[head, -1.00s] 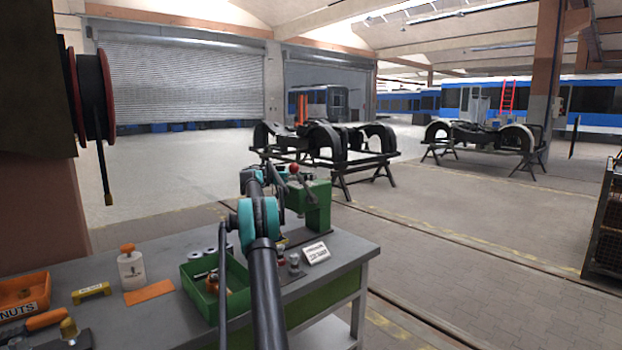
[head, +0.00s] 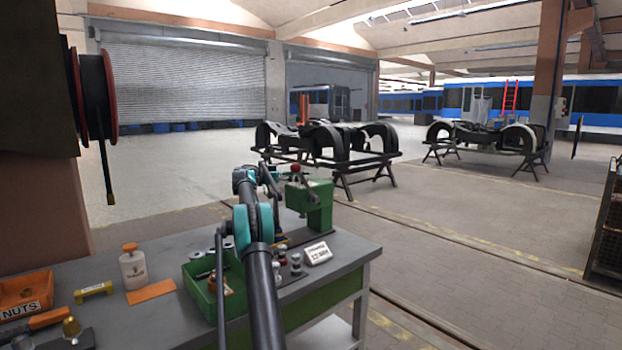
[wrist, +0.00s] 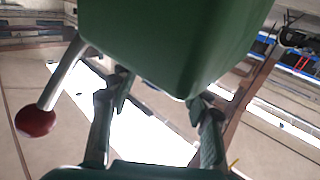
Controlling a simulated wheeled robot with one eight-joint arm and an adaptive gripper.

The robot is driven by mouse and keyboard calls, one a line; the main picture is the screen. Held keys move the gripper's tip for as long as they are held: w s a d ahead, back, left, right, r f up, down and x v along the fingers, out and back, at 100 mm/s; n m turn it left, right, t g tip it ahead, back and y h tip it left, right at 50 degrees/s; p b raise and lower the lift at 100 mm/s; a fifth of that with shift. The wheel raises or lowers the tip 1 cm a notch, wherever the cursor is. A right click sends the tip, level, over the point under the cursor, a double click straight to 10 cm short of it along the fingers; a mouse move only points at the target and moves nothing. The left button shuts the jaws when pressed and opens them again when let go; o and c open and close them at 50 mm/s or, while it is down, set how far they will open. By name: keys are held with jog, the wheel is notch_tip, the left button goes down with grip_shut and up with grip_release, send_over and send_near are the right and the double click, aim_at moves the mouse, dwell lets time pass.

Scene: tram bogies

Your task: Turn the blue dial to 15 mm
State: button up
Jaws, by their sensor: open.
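I cannot make out a blue dial in either view. A green press-like device (head: 320,205) with a red-knobbed lever (head: 296,168) stands at the far right of the workbench. In the wrist view its green body (wrist: 180,40) fills the top centre, close to my gripper (wrist: 158,92), and the red knob (wrist: 35,121) is at the left. My gripper's two fingers are apart, with nothing seen held between them.
The workbench (head: 110,318) also holds a green bin (head: 197,285), a white bottle (head: 132,268), an orange cloth (head: 151,292) and an orange nuts box (head: 25,295). A hose reel (head: 95,95) hangs at the left. Bogie frames on stands (head: 335,145) are behind, with open floor between.

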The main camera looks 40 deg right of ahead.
jog(key=v, duration=0.7)
jog(key=shift+w+a, duration=0.3)
jog(key=shift+a, duration=0.1)
jog(key=shift+o, duration=0.3)
